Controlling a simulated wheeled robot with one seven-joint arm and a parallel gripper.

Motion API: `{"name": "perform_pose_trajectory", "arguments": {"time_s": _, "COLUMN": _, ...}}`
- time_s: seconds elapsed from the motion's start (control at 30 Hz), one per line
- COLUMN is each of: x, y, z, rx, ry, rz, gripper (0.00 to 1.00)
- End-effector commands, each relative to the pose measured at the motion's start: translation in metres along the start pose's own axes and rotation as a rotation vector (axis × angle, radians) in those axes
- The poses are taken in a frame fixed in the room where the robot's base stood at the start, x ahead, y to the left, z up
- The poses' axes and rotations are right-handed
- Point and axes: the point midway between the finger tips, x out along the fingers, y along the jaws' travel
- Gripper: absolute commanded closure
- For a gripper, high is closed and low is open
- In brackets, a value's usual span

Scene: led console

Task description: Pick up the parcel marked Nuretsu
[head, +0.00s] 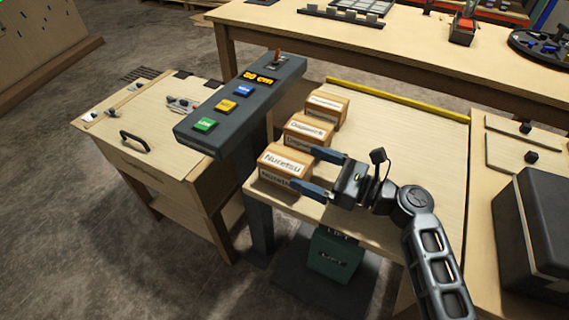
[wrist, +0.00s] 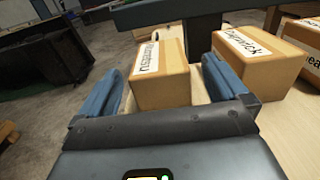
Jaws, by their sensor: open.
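The parcel marked Nuretsu (head: 284,164) is a tan box with a white label, nearest of three in a row on the lift table (head: 390,150). My gripper (head: 313,172) is open at its right side, with its blue fingers pointing at it. In the wrist view the Nuretsu parcel (wrist: 160,75) stands ahead, between the directions of the two open fingers (wrist: 155,85). I cannot tell whether the fingertips touch it.
A third parcel (head: 326,108) stands behind, its label too small to read. A dark console (head: 240,103) with green, yellow and blue buttons and a display reading about 90 cm stands left of the parcels. A yellow strip (head: 395,99) edges the table's back. The table's right part is clear.

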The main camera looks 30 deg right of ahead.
Motion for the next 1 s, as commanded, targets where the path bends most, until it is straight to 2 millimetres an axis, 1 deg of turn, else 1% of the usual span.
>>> {"name": "perform_pose_trajectory", "arguments": {"time_s": 0.2, "x": 0.03, "y": 0.002, "z": 0.002, "rx": 0.001, "ry": 0.0, "rz": 0.002, "gripper": 0.0}}
{"name": "perform_pose_trajectory", "arguments": {"time_s": 0.33, "x": 0.045, "y": 0.002, "z": 0.001, "rx": 0.001, "ry": 0.0, "rz": 0.001, "gripper": 0.0}}
{"name": "perform_pose_trajectory", "arguments": {"time_s": 0.43, "x": 0.05, "y": 0.002, "z": 0.001, "rx": 0.001, "ry": 0.0, "rz": 0.001, "gripper": 0.0}}
{"name": "perform_pose_trajectory", "arguments": {"time_s": 0.67, "x": 0.051, "y": 0.002, "z": 0.0, "rx": 0.0, "ry": 0.0, "rz": 0.0, "gripper": 0.0}}
{"name": "perform_pose_trajectory", "arguments": {"time_s": 1.0, "x": 0.051, "y": 0.002, "z": 0.0, "rx": 0.0, "ry": 0.0, "rz": 0.0, "gripper": 0.33}}
